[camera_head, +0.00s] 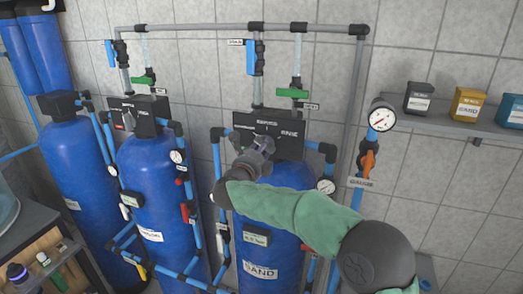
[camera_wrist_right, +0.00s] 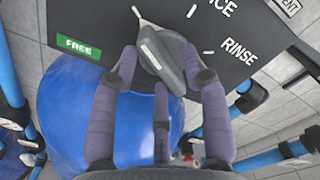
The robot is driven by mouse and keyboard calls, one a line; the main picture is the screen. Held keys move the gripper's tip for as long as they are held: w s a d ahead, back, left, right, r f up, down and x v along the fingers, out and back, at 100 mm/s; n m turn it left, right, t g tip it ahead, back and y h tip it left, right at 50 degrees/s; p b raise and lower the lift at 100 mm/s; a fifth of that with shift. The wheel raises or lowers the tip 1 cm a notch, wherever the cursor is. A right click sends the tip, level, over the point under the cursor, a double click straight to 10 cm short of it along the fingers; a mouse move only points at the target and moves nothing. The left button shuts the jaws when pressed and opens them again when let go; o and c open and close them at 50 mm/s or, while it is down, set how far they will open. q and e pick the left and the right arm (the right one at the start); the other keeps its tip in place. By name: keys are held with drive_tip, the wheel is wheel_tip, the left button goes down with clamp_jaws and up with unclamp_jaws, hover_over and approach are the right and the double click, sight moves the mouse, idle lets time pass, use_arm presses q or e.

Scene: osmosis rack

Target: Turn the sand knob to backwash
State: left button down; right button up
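The sand knob (camera_wrist_right: 168,58) is a grey handle on the black valve panel (camera_wrist_right: 250,75) in the right wrist view. Its narrow end points to the upper left. SERVICE is partly cut off, RINSE is to the right, and a green FREE tag (camera_wrist_right: 78,46) is at left. No backwash label is readable. My right gripper (camera_wrist_right: 168,65) has its fingers on both sides of the knob; firm contact is unclear. In the head view the right gripper (camera_head: 262,146) is at the front of the valve head (camera_head: 285,130) on the blue SAND tank (camera_head: 283,215). My left gripper is out of view.
Other blue tanks (camera_head: 160,195) with a similar valve head (camera_head: 140,112) stand to the left. Grey pipes (camera_head: 245,27) run above. A pressure gauge (camera_head: 381,115) and orange valve handle (camera_head: 368,162) are to the right. A shelf (camera_head: 460,126) holds small boxes.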

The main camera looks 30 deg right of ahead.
drive_tip(key=v, duration=1.2)
idle(0.5)
